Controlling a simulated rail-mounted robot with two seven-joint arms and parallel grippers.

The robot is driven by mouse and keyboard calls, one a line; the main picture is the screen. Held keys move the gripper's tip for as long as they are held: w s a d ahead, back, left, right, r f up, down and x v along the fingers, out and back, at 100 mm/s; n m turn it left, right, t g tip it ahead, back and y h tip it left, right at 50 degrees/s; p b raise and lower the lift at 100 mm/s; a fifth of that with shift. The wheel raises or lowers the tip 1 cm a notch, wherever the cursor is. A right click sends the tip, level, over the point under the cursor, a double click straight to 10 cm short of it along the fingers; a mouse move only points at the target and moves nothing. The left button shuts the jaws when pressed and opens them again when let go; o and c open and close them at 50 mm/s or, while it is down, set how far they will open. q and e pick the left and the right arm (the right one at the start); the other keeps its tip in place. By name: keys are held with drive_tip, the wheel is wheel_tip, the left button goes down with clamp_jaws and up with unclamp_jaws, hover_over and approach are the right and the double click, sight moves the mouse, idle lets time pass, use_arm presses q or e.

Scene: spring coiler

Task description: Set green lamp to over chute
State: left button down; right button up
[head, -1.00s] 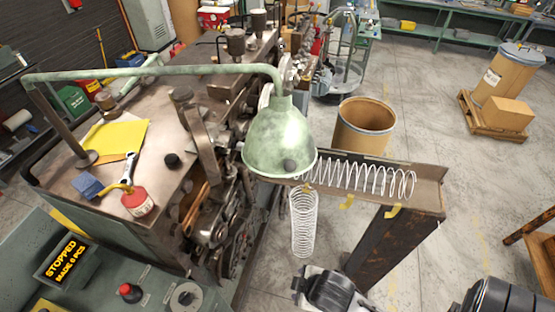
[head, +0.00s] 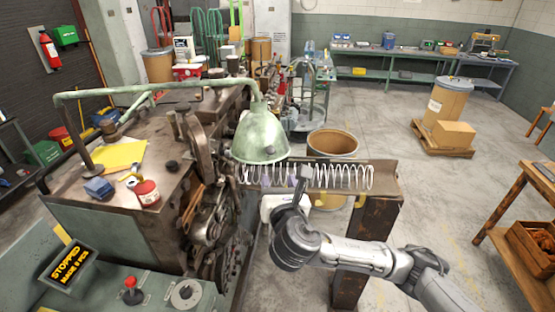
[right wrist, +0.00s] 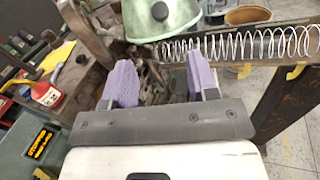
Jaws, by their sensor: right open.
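The green lamp (head: 262,138) has a bell-shaped shade on a long green arm, fixed to a post on the machine top. Its shade hangs by the left end of the brown chute (head: 390,180), where a coiled white spring (head: 340,177) lies. My right gripper (head: 272,178) is just below the shade, open, its purple fingers apart with nothing between them. In the right wrist view the shade (right wrist: 160,18) is beyond the fingertips (right wrist: 160,60), without visible contact. My gripper and arm hide part of the area below the chute. My left gripper is out of view.
The coiling machine (head: 120,225) stands left, with a yellow sheet (head: 118,156) and a red can (head: 146,191) on top. A brown drum (head: 332,143) is behind the chute. A wooden table (head: 515,205) stands right, with open floor between.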

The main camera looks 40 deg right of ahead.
sight(271, 151)
drive_tip(key=p+x, duration=0.1)
drive_tip(key=x, duration=1)
drive_tip(key=shift+w+d+r+p, duration=0.25)
drive_tip(key=shift+w+d+p, duration=0.05)
drive_tip(key=shift+d+p, duration=0.05)
drive_tip(key=shift+x, duration=1)
drive_tip(key=shift+c, duration=0.3)
drive_tip(key=c, duration=0.9)
clamp_jaws()
